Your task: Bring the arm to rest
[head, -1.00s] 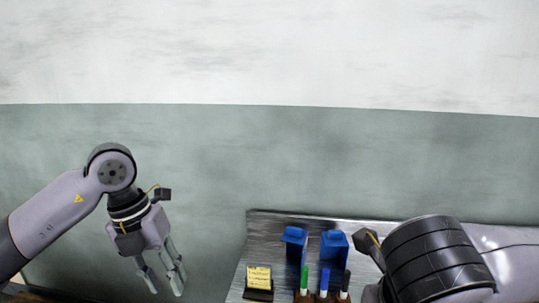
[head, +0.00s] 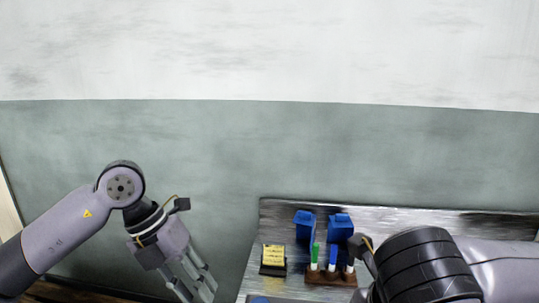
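My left arm comes in from the left, and its gripper (head: 192,283) hangs downward left of the metal table. Its fingers are apart with nothing between them. My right arm crosses the lower right of the head view, over the right part of the table. Its fingers are not visible.
A metal table (head: 385,216) stands against the green and white wall. On it are two blue containers (head: 305,224) (head: 340,226), a yellow note block (head: 273,256) in a dark holder, and several markers in a brown holder (head: 330,277). Part of a blue thing (head: 260,299) shows at the bottom edge.

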